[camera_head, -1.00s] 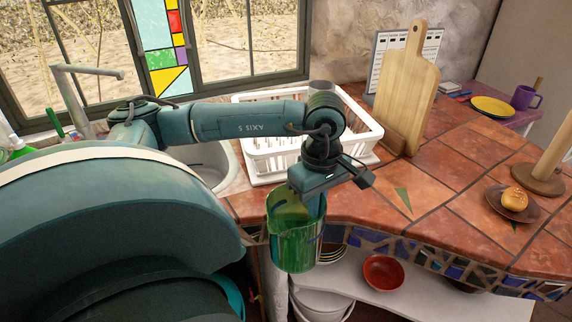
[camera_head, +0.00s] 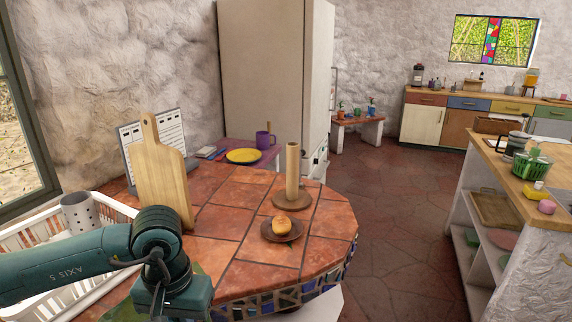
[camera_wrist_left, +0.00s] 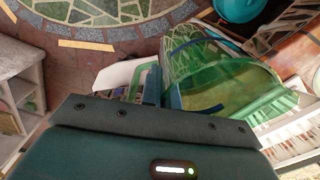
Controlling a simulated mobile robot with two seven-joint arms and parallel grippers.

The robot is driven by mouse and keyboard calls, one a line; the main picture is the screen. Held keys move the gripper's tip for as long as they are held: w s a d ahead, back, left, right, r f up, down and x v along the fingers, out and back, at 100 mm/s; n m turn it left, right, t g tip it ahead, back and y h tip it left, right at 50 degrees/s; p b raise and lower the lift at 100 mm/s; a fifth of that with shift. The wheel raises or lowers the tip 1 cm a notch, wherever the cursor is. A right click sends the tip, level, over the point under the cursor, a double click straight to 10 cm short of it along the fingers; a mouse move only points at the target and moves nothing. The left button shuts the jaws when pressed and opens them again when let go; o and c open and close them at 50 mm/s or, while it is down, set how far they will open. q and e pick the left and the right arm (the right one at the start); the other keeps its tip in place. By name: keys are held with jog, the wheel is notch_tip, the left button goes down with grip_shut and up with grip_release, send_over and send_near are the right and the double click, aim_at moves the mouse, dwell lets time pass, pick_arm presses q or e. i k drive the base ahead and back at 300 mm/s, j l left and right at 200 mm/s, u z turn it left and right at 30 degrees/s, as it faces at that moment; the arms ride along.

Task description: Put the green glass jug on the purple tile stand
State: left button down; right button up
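The green glass jug (camera_wrist_left: 225,80) shows in the left wrist view, right of the middle and close to the camera. In the head view the left wrist is at the bottom left; the fingers and the jug are below the picture edge. My right gripper is not in view.
The terracotta counter (camera_head: 235,205) carries a white dish rack (camera_head: 30,235), a cutting board (camera_head: 160,175), a wooden roll holder (camera_head: 292,180) and a bun (camera_head: 281,224) on a brown plate. A tall fridge (camera_head: 275,75) stands behind the stand. Open floor (camera_head: 400,210) lies to the right.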

aim_at(241, 145)
jog(key=i+l+z, duration=0.35)
jog(key=l, duration=0.15)
jog(key=i+l+z, duration=0.7)
jog(key=i, duration=0.25)
jog(key=i+u, duration=0.35)
jog(key=i, duration=0.2)
jog(key=i+l+u, duration=0.3)
jog(key=i, duration=0.3)
jog(key=i+u, duration=0.45)
jog(key=i, duration=0.9)
jog(key=i+u, duration=0.4)
jog(key=i, duration=0.15)
jog(key=i+l+u, duration=0.15)
jog(key=i+u, duration=0.25)
jog(key=i, duration=0.2)
